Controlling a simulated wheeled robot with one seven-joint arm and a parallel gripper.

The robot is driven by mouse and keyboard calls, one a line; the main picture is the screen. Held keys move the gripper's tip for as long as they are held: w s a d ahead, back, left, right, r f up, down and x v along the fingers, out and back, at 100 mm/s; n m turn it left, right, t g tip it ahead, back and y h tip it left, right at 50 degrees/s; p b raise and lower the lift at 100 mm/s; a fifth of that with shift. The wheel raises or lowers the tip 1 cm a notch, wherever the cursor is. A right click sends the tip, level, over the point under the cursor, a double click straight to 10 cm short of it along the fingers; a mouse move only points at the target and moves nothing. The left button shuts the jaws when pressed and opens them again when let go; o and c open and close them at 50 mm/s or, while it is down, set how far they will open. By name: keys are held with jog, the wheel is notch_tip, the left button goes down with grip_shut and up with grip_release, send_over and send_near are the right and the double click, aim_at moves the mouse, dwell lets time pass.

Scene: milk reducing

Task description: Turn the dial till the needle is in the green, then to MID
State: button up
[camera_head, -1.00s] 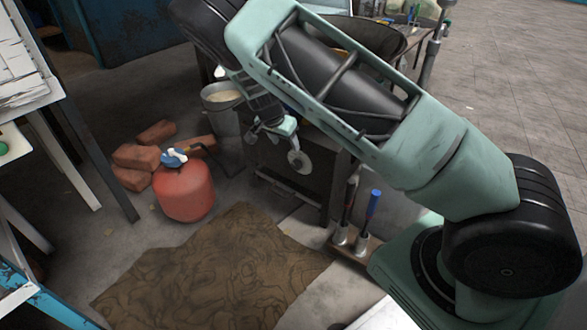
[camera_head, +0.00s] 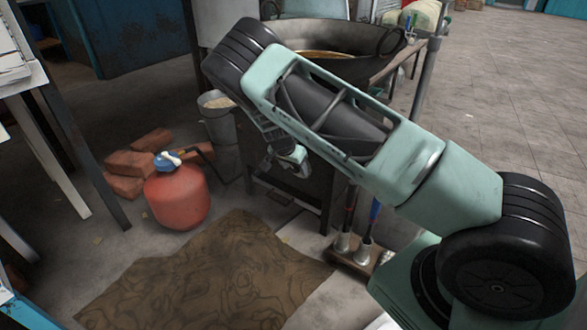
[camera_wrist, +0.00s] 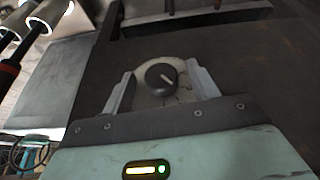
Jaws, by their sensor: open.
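The dial (camera_wrist: 161,76) is a round black knob with a pale pointer line, on a pale round plate with faint marks. In the wrist view it lies between the two fingers of my gripper (camera_wrist: 162,86), which are open, one on each side with gaps visible. The pointer line slants toward the upper left. In the head view my gripper (camera_head: 292,161) is at the front of the dark stove (camera_head: 315,188) and hides the dial. I see no gauge or needle, and the plate's marks are too small to read.
A wide dark pan (camera_head: 350,68) with yellowish liquid sits on the stove, partly behind my arm. A red gas cylinder (camera_head: 178,197), bricks (camera_head: 137,163) and a bucket (camera_head: 219,122) stand to the left. A brown mat (camera_head: 205,275) lies in front. Tools (camera_head: 360,240) stand at right.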

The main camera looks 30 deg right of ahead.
jog(key=c, duration=1)
